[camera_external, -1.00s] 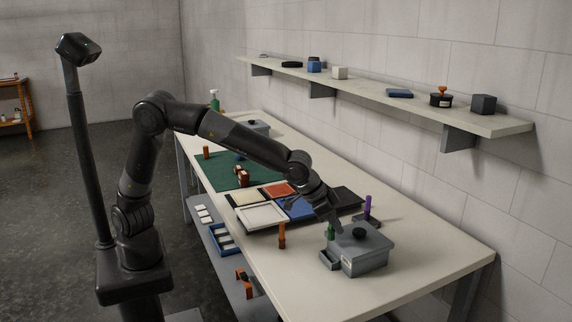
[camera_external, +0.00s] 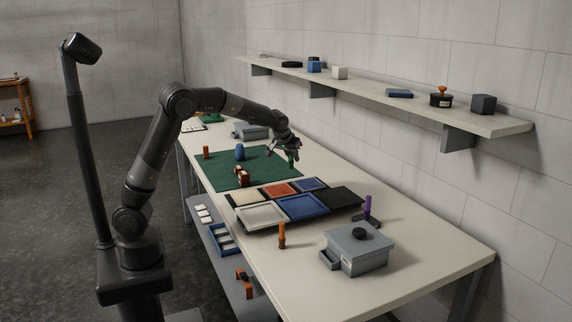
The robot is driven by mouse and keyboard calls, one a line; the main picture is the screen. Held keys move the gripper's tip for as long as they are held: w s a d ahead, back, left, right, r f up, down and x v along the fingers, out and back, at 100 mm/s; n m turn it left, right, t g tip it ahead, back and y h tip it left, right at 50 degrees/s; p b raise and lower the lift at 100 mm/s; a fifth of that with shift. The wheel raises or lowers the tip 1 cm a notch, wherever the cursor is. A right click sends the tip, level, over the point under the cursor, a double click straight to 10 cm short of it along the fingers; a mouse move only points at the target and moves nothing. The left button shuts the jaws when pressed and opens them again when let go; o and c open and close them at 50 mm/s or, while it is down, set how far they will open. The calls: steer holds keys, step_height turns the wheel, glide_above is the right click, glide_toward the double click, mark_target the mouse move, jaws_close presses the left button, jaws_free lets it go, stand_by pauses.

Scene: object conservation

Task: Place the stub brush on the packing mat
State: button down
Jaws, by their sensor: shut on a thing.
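The green packing mat (camera_external: 213,174) lies flat on the far half of the table. My gripper (camera_external: 290,154) is over the mat's right edge, shut on a small green upright thing, which appears to be the stub brush (camera_external: 291,161). The fingers cover its upper part. From this view I cannot tell whether its lower end touches the mat or hangs just above it.
On the mat stand a blue piece (camera_external: 240,152), an orange piece (camera_external: 206,152) and a brown-and-white piece (camera_external: 242,176). Nearer are a tray set with coloured panels (camera_external: 303,207), an orange post (camera_external: 282,235), a purple-handled thing (camera_external: 368,206) and a grey lidded box (camera_external: 354,252).

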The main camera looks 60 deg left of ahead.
steer(key=s+a+n+g+y, duration=0.1)
steer(key=s+a+n, duration=0.1)
steer(key=s+a, duration=0.65)
steer(key=s+a+n+g+y, duration=0.1)
steer(key=s+a+n, duration=0.2)
steer(key=a, duration=1.1)
steer(key=s+a+n+g+y, duration=0.15)
steer(key=s+a, duration=0.35)
steer(key=a, duration=0.6)
steer(key=shift+n+t+h, duration=0.25)
steer(key=shift+n+h, duration=0.1)
steer(key=shift+n, duration=0.1)
steer(key=s+a+f, duration=0.1)
steer(key=a+f, duration=0.1)
steer(key=a, duration=0.1)
steer(key=s+a+f, duration=0.1)
steer(key=a+f, duration=0.1)
steer(key=a, duration=0.2)
steer(key=s+a+f, duration=0.2)
steer(key=a, duration=0.2)
steer(key=shift+f, duration=2.3)
steer(key=shift+f, duration=0.1)
steer(key=c, duration=1.3)
jaws_free()
